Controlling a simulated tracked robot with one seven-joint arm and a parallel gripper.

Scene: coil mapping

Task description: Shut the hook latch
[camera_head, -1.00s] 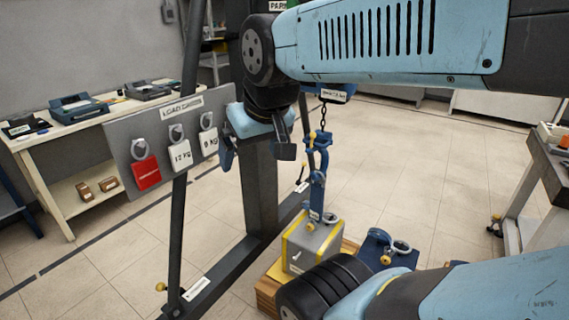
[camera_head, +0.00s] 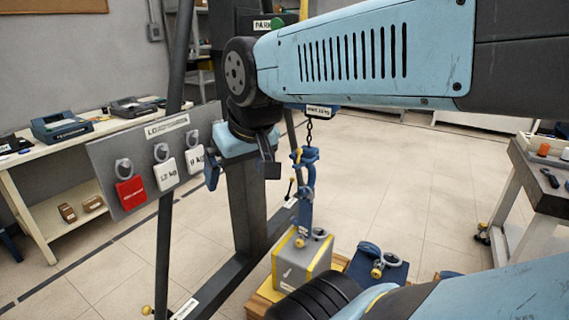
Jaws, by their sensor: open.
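The blue hook (camera_head: 303,157) hangs from a dark chain under a small labelled box. A small yellow part shows at the hook, but I cannot tell whether its latch is open or shut. A blue shackle-like link (camera_head: 304,208) joins it to a grey block with yellow edges (camera_head: 302,262) below. My gripper (camera_head: 242,174) is to the left of the hook, its fingers apart and pointing down. Its right finger is close to the hook in the picture, with a small gap. Nothing shows between the fingers.
A dark upright post (camera_head: 245,205) stands behind my gripper. A grey board (camera_head: 140,175) with hanging red and white weight tags is at left. A blue plate with a ring (camera_head: 375,262) lies right of the block. Benches stand at both sides; open floor lies right of the hook.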

